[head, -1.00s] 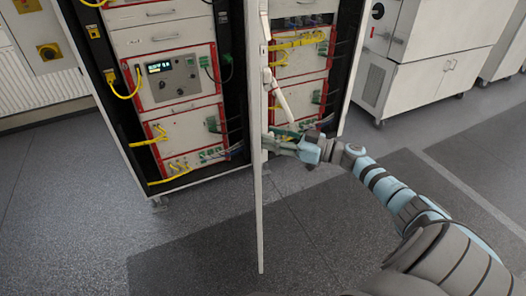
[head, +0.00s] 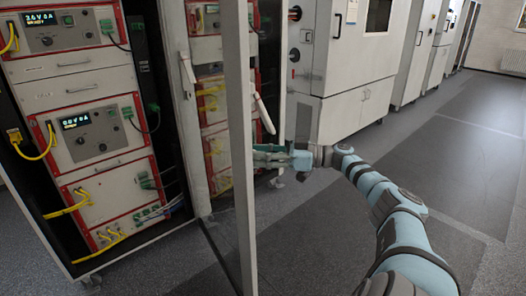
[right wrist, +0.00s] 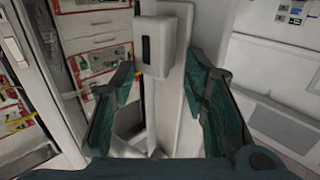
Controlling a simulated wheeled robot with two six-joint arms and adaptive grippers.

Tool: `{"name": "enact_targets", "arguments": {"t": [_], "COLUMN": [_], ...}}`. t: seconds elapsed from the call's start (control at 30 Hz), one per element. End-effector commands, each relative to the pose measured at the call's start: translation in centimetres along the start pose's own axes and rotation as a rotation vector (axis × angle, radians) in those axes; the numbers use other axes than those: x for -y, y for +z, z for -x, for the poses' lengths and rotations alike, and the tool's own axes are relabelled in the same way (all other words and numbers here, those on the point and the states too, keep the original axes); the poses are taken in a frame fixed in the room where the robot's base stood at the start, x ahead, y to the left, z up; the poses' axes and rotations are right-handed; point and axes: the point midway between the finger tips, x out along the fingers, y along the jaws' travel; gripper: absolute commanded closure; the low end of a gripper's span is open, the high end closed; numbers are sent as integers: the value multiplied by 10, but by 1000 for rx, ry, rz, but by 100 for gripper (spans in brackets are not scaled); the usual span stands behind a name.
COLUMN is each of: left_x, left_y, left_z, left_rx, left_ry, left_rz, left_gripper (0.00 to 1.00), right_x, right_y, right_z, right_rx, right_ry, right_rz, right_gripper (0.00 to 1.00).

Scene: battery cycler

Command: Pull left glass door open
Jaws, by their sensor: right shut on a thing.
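The left glass door (head: 240,190) stands swung out from the rack cabinet in the head view. Its pale frame edge is towards me, and the rack's fronts show through its glass. Its white lever handle (head: 264,113) sticks out from the frame at an angle. My right gripper (head: 264,156) is at the frame, just below the lever's free part. In the right wrist view its two green fingers (right wrist: 163,85) stand on either side of the white handle (right wrist: 158,48) and frame. The exact contact is hard to see. My left gripper is not in view.
The open rack (head: 90,130) on the left holds several red-edged units with yellow cables. A white cabinet (head: 345,70) stands behind the door to the right. The grey floor (head: 450,150) at the right is clear.

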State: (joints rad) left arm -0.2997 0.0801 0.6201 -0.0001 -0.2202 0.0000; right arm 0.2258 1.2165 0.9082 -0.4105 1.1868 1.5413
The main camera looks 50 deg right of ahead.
Motion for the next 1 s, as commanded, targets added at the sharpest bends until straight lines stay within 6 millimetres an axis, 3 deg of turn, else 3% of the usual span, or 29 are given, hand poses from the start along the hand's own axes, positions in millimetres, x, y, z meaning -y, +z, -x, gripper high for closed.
{"name": "enact_targets", "arguments": {"t": [0.03, 0.07, 0.1, 1.0], "left_x": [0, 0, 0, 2], "left_y": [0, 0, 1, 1], "left_z": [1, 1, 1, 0], "left_rx": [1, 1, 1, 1], "left_ry": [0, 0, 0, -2], "left_rz": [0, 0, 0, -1], "left_gripper": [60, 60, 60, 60], "right_x": [-7, -7, -7, -6], "right_y": [-8, -8, -8, -1], "right_z": [1, 1, 1, 8], "right_rx": [-14, -14, -14, -1], "right_ry": [28, 28, 27, 28], "right_rz": [5, 5, 6, 1], "right_gripper": [100, 57, 52, 52]}}
